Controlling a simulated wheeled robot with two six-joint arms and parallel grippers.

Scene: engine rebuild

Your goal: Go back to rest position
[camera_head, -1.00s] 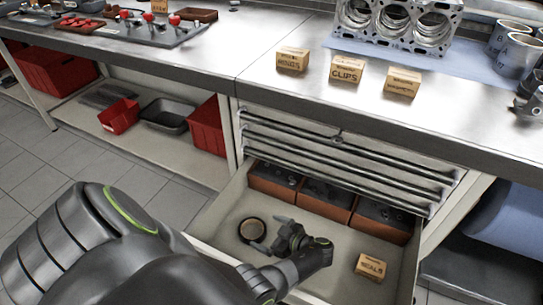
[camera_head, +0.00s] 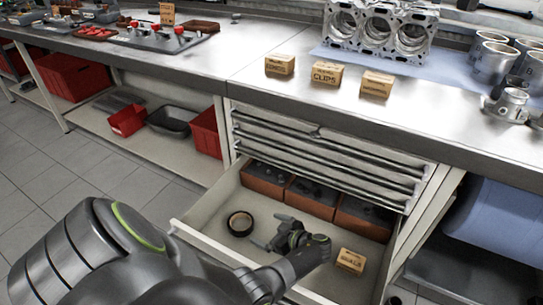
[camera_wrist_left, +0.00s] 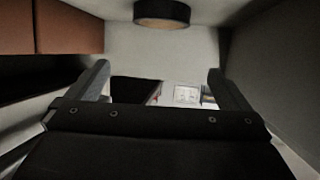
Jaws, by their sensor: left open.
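My left gripper (camera_head: 268,231) is inside the open drawer (camera_head: 204,213), coming in over its front. Its jaws are open and empty. In the left wrist view its two fingers (camera_wrist_left: 158,85) stand well apart. A dark ring-shaped roll (camera_head: 240,223) lies on the drawer floor just left of the fingertips, apart from them. The roll also shows beyond the fingers at the top of the left wrist view (camera_wrist_left: 162,12). A small cardboard box (camera_head: 351,261) stands in the drawer, right of the gripper. My right gripper is in neither view.
Brown bins (camera_head: 313,198) line the back of the drawer, below several closed drawers (camera_head: 320,155). On the bench above stand small cardboard boxes (camera_head: 326,74), an engine block (camera_head: 380,28) and metal cylinders (camera_head: 492,62). Floor (camera_head: 60,170) is clear at the left.

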